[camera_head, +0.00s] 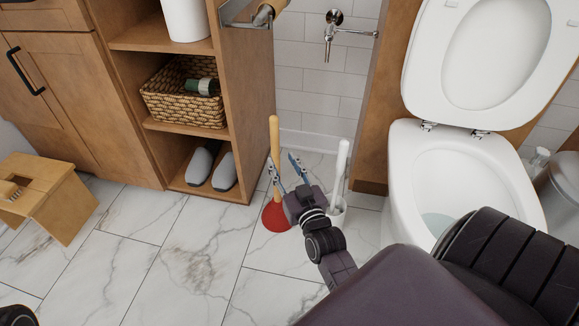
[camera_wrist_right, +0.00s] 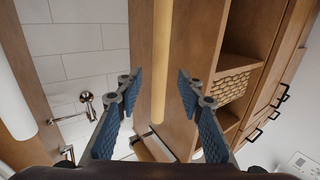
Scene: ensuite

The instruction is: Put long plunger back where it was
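The long plunger (camera_head: 275,140) stands upright on the marble floor, with a pale wooden handle and a red cup (camera_head: 276,217). It is between the shelf unit and the toilet. My right gripper (camera_head: 282,161) is open at the handle. In the right wrist view the handle (camera_wrist_right: 161,55) shows between the two spread blue-padded fingers (camera_wrist_right: 158,92), with gaps on both sides. The cup is hidden in that view.
A white toilet brush (camera_head: 342,160) in its holder stands just right of my right gripper. The toilet (camera_head: 460,175) is farther right. The wooden shelf unit (camera_head: 250,100) rises behind on the left. A wooden stool (camera_head: 50,185) stands far left. The floor between is clear.

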